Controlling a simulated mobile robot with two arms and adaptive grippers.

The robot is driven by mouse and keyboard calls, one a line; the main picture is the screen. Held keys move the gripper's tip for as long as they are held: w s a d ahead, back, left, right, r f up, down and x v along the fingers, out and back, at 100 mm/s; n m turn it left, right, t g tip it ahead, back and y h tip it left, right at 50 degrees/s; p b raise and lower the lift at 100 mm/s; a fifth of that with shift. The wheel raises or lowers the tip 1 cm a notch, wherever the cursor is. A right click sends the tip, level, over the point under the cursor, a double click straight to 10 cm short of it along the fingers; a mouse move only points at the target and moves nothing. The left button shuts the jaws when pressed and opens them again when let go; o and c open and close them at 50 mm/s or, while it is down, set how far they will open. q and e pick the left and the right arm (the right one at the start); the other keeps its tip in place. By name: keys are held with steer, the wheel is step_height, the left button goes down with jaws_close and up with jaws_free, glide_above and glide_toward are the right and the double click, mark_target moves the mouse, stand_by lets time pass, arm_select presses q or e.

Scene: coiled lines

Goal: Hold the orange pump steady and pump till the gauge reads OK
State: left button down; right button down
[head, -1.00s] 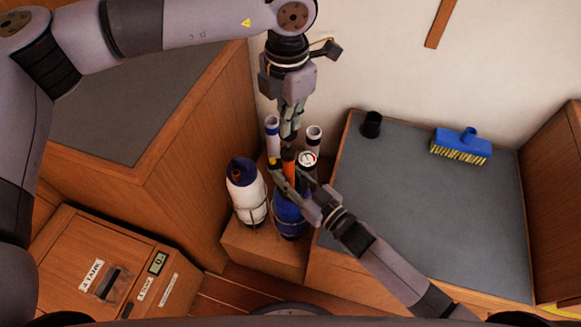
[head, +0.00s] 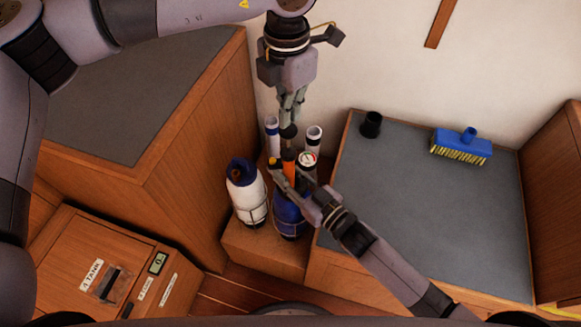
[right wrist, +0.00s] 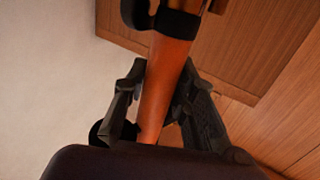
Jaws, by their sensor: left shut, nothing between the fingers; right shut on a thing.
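The orange pump (head: 288,163) stands upright among the bottles in the head view. My right gripper (head: 284,177) is shut on its orange barrel, which also fills the middle of the right wrist view (right wrist: 166,85). A dark knob (head: 289,131) shows above the barrel. My left gripper (head: 289,117) is shut, with its tips right above this knob. I cannot tell whether they touch it. The round gauge (head: 308,158), white with some red, is just right of the barrel. Its reading is too small to make out.
A white and blue bottle (head: 247,193) and a blue container (head: 289,217) crowd the wooden stand (head: 262,247). White-topped tubes (head: 314,135) rise behind. A grey counter (head: 424,215) at right holds a black cup (head: 371,124) and a blue brush (head: 462,141).

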arm_select(q)
steer(key=shift+r, duration=0.1)
steer(key=shift+r, duration=2.4)
arm_select(e)
steer(key=c, duration=1.2)
jaws_free()
steer(key=shift+s+d, duration=0.1)
